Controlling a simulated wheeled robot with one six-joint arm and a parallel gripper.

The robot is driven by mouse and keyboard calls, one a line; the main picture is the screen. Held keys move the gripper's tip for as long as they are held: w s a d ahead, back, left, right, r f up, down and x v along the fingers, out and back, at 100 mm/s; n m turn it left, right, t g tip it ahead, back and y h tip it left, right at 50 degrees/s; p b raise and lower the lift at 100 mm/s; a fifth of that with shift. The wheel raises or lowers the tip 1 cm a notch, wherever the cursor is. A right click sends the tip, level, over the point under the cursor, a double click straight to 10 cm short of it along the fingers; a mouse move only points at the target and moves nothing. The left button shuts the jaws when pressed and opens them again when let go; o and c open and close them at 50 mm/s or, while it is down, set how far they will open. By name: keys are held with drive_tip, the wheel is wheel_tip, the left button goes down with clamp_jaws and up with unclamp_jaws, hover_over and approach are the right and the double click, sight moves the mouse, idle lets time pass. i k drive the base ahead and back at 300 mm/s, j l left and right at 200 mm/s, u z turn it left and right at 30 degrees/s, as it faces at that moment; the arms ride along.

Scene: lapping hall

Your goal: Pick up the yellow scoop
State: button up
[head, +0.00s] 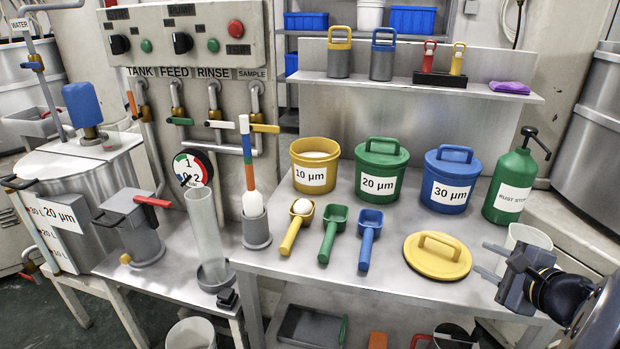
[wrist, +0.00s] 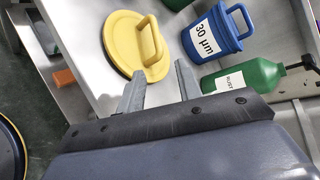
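The yellow scoop (head: 297,226) lies on the steel bench in the head view, in front of the open yellow 10 µm tub (head: 314,167). Its bowl is at the back with a pale rounded mass in it, and its handle points to the front. A green scoop (head: 332,234) and a blue scoop (head: 369,238) lie to its right. My gripper (head: 486,260) is at the right of the bench, well to the right of the scoops. Its two fingers are apart with nothing between them; they also show in the wrist view (wrist: 160,88). The yellow scoop is not in the wrist view.
A yellow lid (head: 437,270) with an upright handle lies between the scoops and my gripper. Green 20 µm (head: 381,186) and blue 30 µm (head: 446,195) tubs and a green pump bottle (head: 512,187) stand behind. A clear cylinder (head: 205,240) stands left. Bench in front of the scoops is clear.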

sight(301, 211)
drive_tip(key=i+u, duration=0.65)
